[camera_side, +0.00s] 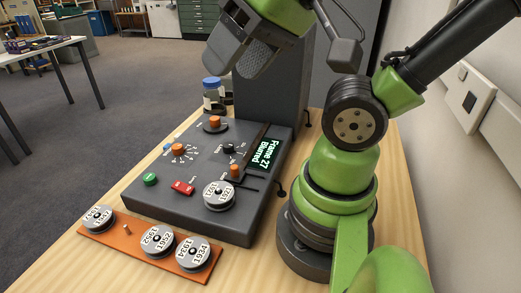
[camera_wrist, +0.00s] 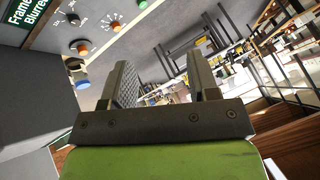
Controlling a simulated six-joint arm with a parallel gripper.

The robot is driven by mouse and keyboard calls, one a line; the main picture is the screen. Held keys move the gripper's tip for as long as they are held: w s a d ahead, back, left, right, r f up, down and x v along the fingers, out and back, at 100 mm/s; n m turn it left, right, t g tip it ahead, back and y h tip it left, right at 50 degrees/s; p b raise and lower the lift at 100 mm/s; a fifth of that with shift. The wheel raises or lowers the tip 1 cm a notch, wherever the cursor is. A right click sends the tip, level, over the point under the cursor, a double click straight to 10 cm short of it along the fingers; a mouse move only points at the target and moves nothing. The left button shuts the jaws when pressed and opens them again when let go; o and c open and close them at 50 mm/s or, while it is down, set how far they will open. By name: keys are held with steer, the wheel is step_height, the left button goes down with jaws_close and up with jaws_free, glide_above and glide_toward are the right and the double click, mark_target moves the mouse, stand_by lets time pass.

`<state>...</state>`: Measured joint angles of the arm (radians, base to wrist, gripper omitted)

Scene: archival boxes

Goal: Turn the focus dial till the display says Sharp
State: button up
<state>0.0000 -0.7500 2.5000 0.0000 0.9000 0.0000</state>
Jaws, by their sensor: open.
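A dark grey console (camera_side: 130,194) stands on the wooden table. Its display (camera_side: 264,153) reads "Frame 27 Blurred" in white on green, and part of it shows in the wrist view (camera_wrist: 28,20). An orange knob (camera_side: 178,149) has a ring of white marks around it. Another orange knob (camera_side: 215,121) sits on a dark round base behind it, and a black knob (camera_side: 228,148) is left of the display. The labels are too small to tell which is the focus dial. My gripper (camera_wrist: 160,78) is open and empty, raised above the console's back and clear of the knobs.
The console carries a green button (camera_side: 150,179), a red switch (camera_side: 182,187), an orange-tipped lever (camera_side: 235,170) and a reel (camera_side: 219,195). A tall grey column (camera_side: 270,95) rises behind it, beside a blue-lidded jar (camera_side: 212,84). An orange rack (camera_side: 128,240) with reels lies in front.

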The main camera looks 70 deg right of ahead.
stand_by(0.3)
steer(key=m+g+h, duration=0.2)
steer(key=g, duration=0.5)
glide_above(177, 146)
step_height(177, 146, down, 16)
step_height(177, 146, down, 10)
steer(key=shift+c, duration=0.5)
steer(key=c, duration=0.8)
